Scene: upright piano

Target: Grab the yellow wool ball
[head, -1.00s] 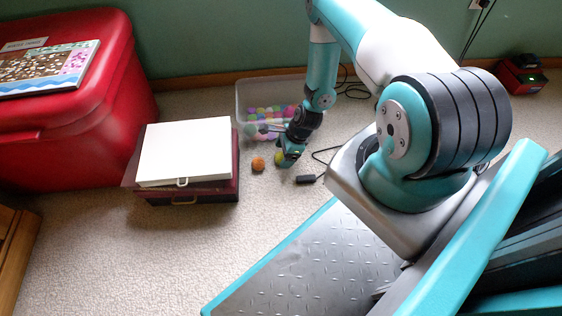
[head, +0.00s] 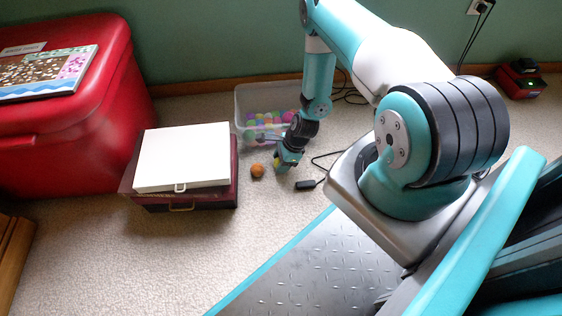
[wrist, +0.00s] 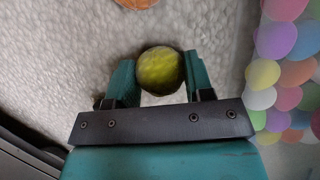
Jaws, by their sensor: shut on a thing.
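The yellow wool ball (wrist: 160,70) sits between the two teal fingers of my gripper (wrist: 160,78) in the wrist view, and the fingers close on it from both sides. In the head view my gripper (head: 284,164) is low over the carpet, just in front of the clear bin. The yellow ball is mostly hidden there by the gripper. Whether the ball touches the carpet is hard to tell.
An orange ball (head: 257,171) lies on the carpet left of my gripper. A clear bin of colourful balls (head: 243,100) stands behind. A white-topped box (head: 184,157) and a red chest (head: 75,150) are to the left. A dark cable plug (head: 306,185) lies to the right.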

